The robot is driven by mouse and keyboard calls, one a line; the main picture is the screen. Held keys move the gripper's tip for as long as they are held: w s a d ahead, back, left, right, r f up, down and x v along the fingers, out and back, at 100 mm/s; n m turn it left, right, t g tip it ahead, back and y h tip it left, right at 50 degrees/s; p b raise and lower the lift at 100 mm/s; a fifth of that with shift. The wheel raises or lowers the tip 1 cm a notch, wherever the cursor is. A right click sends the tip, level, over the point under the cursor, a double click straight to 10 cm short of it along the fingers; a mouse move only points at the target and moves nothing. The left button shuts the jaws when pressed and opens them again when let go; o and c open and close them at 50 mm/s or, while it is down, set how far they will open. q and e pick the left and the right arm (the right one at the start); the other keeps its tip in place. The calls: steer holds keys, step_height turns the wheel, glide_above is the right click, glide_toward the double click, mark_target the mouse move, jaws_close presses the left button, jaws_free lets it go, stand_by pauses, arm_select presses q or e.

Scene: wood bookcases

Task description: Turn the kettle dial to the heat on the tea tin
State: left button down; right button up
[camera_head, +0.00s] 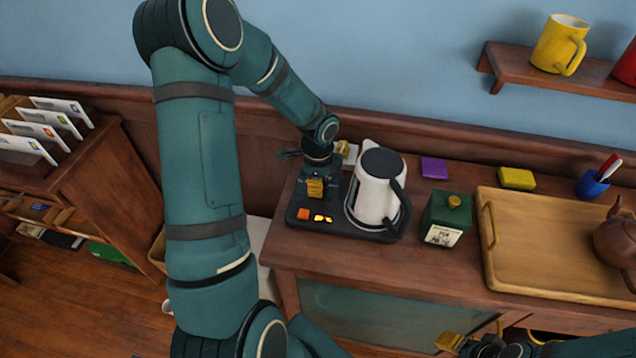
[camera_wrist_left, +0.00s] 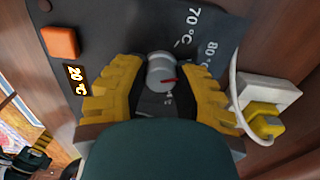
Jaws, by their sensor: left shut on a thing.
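The white kettle (camera_head: 375,190) with a dark lid and handle stands on a black base (camera_head: 375,234). The dial (camera_wrist_left: 160,72) is a grey knob with a red pointer mark toward the right in the left wrist view. My left gripper (camera_wrist_left: 158,88) is shut on it, a yellow finger on each side; in the head view it (camera_head: 315,187) reaches down to the base left of the kettle. Marks 70 °C and 80 °C show nearby, and a display (camera_wrist_left: 77,80) reads 20 °C. The green tea tin (camera_head: 446,212) stands right of the kettle; its label is too small to read. My right gripper (camera_head: 495,342) is open, low at the right.
An orange button (camera_wrist_left: 60,42) is beside the display. A white socket with a yellow plug (camera_wrist_left: 265,122) is close to the left gripper. A wooden tray (camera_head: 535,245) with a brown teapot (camera_head: 617,240), a purple block (camera_head: 434,168) and a yellow block (camera_head: 516,179) are on the cabinet.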

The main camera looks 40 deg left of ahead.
arm_select(q)
steer(key=shift+n, duration=0.3)
steer(key=n+b, duration=0.1)
steer(key=n, duration=0.3)
steer(key=shift+f, duration=0.1)
steer(key=shift+n+b, duration=0.4)
steer(key=shift+n, duration=1.6)
steer(key=c, duration=0.7)
jaws_free()
steer(key=shift+w, duration=0.1)
step_height(320, 180, up, 12)
